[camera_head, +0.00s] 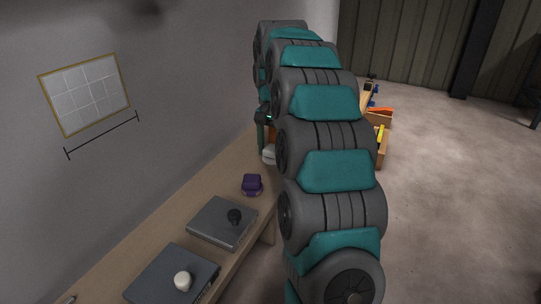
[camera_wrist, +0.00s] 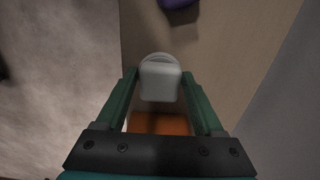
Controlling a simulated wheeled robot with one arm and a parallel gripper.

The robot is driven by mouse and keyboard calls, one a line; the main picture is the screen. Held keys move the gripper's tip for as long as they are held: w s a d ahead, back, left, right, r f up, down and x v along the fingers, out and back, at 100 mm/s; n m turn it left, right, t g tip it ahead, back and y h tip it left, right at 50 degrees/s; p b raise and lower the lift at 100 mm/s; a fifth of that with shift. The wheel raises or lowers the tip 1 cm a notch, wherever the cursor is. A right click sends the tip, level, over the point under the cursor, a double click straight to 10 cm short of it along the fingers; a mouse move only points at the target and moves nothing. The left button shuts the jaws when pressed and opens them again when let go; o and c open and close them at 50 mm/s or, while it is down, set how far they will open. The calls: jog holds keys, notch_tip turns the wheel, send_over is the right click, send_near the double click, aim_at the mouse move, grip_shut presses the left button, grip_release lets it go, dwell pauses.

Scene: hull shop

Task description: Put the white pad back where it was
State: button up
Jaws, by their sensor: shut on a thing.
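The white pad (camera_wrist: 160,82) is between the two green fingertips of my gripper (camera_wrist: 159,76) in the wrist view, and the gripper is shut on it. In the head view the white pad (camera_head: 268,155) shows beside my arm, over the far part of the bench, below my gripper (camera_head: 265,132), which is mostly hidden by the arm. I cannot tell whether the pad touches the bench. An orange thing (camera_wrist: 160,124) shows between the fingers, nearer the gripper's base in the picture.
A purple pad (camera_head: 252,184) lies on the wooden bench (camera_head: 215,176). Nearer are a grey box with a black knob (camera_head: 220,222) and a darker box with a white knob (camera_head: 165,280). The wall runs along the bench's left. Wooden trays (camera_head: 384,150) stand beyond my arm; open floor lies right.

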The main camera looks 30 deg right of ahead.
aim_at(271, 157)
jog(key=shift+w+d+f, duration=0.1)
jog(key=shift+w+d, duration=0.05)
jog(key=shift+w, duration=0.65)
jog(key=shift+f, duration=1.75)
jog(key=o, duration=1.3)
jog(key=shift+f, duration=0.1)
jog(key=shift+c, duration=0.2)
notch_tip(271, 157, up, 12)
jog(key=shift+r, duration=0.15)
